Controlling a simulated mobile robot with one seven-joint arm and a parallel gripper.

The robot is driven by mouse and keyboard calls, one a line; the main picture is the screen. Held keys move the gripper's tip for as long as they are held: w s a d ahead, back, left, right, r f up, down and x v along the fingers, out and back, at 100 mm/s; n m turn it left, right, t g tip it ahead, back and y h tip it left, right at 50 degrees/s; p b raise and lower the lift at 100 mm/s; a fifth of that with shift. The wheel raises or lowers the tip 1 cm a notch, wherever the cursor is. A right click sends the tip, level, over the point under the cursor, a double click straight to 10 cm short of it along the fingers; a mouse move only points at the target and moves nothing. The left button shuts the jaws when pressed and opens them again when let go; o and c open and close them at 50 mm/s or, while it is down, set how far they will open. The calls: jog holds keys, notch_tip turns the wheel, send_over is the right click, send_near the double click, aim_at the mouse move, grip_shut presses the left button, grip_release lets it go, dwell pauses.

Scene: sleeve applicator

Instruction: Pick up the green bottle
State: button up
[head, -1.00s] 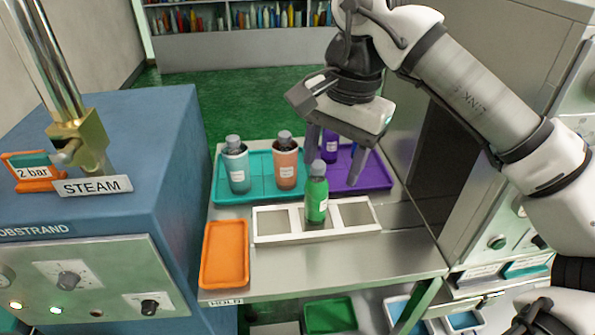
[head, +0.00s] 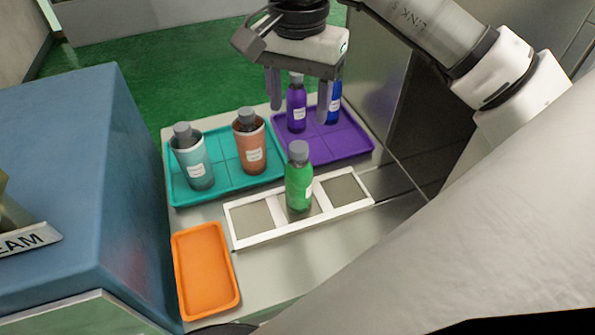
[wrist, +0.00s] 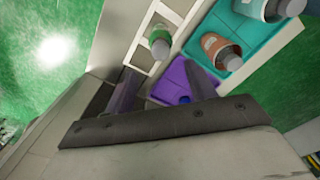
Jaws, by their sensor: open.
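The green bottle (head: 299,182) with a grey cap stands upright in the middle compartment of a white three-slot frame (head: 243,222) on the metal table. It also shows in the wrist view (wrist: 160,42), beyond my fingertips. My gripper (head: 298,112) is open and empty in the head view. It is above the table, behind and higher than the green bottle and apart from it. In the wrist view my gripper's two fingers (wrist: 160,75) are spread, with nothing between them at the tips.
A teal tray (head: 212,198) holds a teal bottle (head: 193,160) and an orange-brown bottle (head: 250,143). A purple tray (head: 340,148) holds a purple bottle (head: 297,110) and a blue bottle (head: 335,105), close to my fingers. An empty orange tray (head: 205,270) lies front left. A blue machine (head: 90,180) stands left.

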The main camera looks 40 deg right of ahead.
aim_at(299, 146)
notch_tip(299, 146, down, 10)
jog(key=b, duration=0.6)
jog(key=shift+w+d+f, duration=0.1)
grip_shut()
